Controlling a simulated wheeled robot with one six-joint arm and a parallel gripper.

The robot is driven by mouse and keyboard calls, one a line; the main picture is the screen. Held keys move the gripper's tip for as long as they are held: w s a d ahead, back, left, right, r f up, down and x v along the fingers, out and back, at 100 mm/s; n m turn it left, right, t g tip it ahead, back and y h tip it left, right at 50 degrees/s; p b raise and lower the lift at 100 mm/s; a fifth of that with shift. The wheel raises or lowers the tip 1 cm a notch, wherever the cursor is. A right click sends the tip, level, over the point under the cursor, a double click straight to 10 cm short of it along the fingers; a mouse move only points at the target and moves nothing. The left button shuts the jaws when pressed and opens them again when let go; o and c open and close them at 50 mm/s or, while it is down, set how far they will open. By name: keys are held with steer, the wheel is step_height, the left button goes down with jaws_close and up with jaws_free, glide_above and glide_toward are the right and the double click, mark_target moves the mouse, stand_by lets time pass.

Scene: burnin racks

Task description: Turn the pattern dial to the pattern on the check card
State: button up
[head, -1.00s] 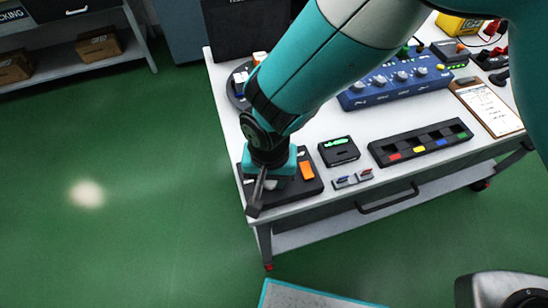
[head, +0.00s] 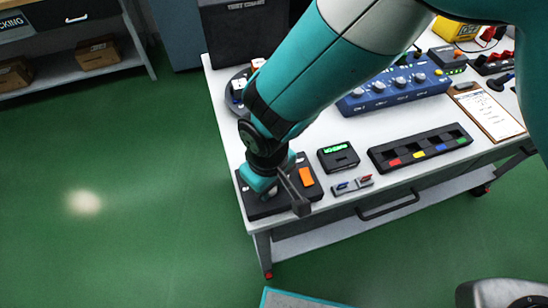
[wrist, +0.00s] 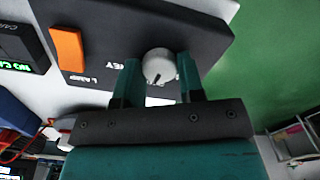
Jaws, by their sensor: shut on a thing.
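A round white dial (wrist: 158,63) with a dark pointer line stands on a black box (wrist: 110,25) in the wrist view. The pointer line is toward the lower edge of the dial in that view. My gripper (wrist: 160,82) has one teal finger on each side of the dial and is shut on it. In the head view my gripper (head: 262,184) is over the left part of the black box (head: 310,192), and it hides the dial there. An orange rocker switch (head: 306,177) is on the same box. I cannot make out a check card for certain.
A small black unit with a green display (head: 338,156) and a long black tray with coloured tabs (head: 420,148) stand to the right. A blue box with several knobs (head: 395,90) and a clipboard (head: 490,113) are farther back. The floor left of the bench is clear.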

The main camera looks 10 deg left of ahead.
steer(key=shift+d+n, duration=0.1)
steer(key=shift+n, duration=0.3)
steer(key=o, duration=0.9)
steer(key=shift+r, duration=0.1)
step_height(320, 180, up, 17)
steer(key=shift+r+b, duration=0.15)
steer(key=shift+b, duration=0.6)
steer(key=shift+w, duration=0.1)
